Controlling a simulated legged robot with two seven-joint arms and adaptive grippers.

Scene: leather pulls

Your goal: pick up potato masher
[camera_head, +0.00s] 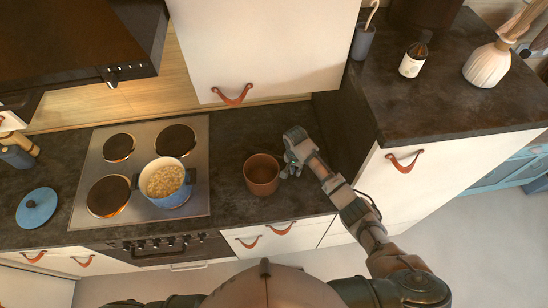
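I cannot make out a potato masher for certain in the head view. My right gripper (290,172) is over the dark countertop, just right of a terracotta pot (262,176). Its fingers point down and are small and dark; I cannot tell whether they are open or shut, or whether they hold anything. The pot looks empty, though its inside is shaded. My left gripper is out of view; only part of my left shoulder shows at the bottom edge.
A blue pot of pale food (166,184) stands on the hob (142,215). A blue lid (38,207) lies at left. A wall cabinet (265,45) hangs above. The raised counter (450,110) at right holds a bottle (412,62), a vase (487,66) and a grey cup (362,42).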

